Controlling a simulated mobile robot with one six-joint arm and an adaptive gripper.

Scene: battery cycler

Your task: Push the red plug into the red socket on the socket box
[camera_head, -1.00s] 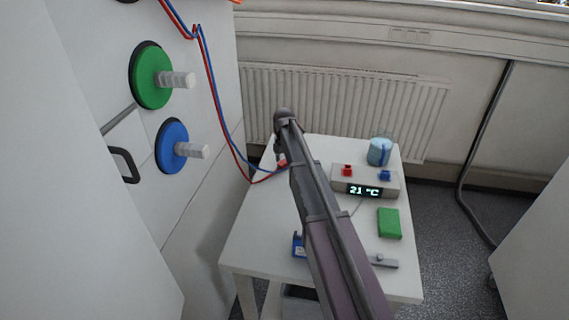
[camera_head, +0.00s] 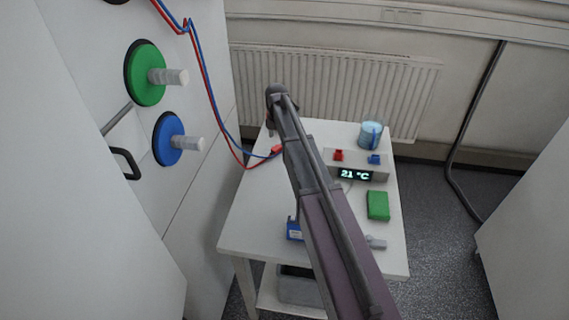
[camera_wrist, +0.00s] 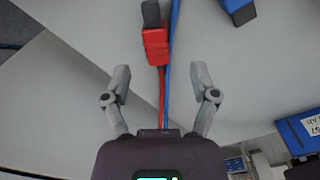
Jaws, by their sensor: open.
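The red plug (camera_head: 277,149) lies on the white table at the end of the red cable, left of my arm. In the wrist view the red plug (camera_wrist: 155,47) with its dark tip lies ahead of my gripper (camera_wrist: 161,72), roughly in line with the gap between the open, empty fingers. The socket box (camera_head: 357,165) is a grey-white box at the back right of the table, with a red socket (camera_head: 338,155), a blue socket (camera_head: 374,159) and a display reading 21 °C. In the head view my arm hides the fingers.
A blue cable (camera_wrist: 173,50) runs beside the plug. A blue cylinder (camera_head: 370,135), a green block (camera_head: 378,205) and a small grey part (camera_head: 376,242) stand on the right. A blue box (camera_head: 294,231) sits by my arm. The cabinet with green (camera_head: 146,73) and blue discs bounds the left.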

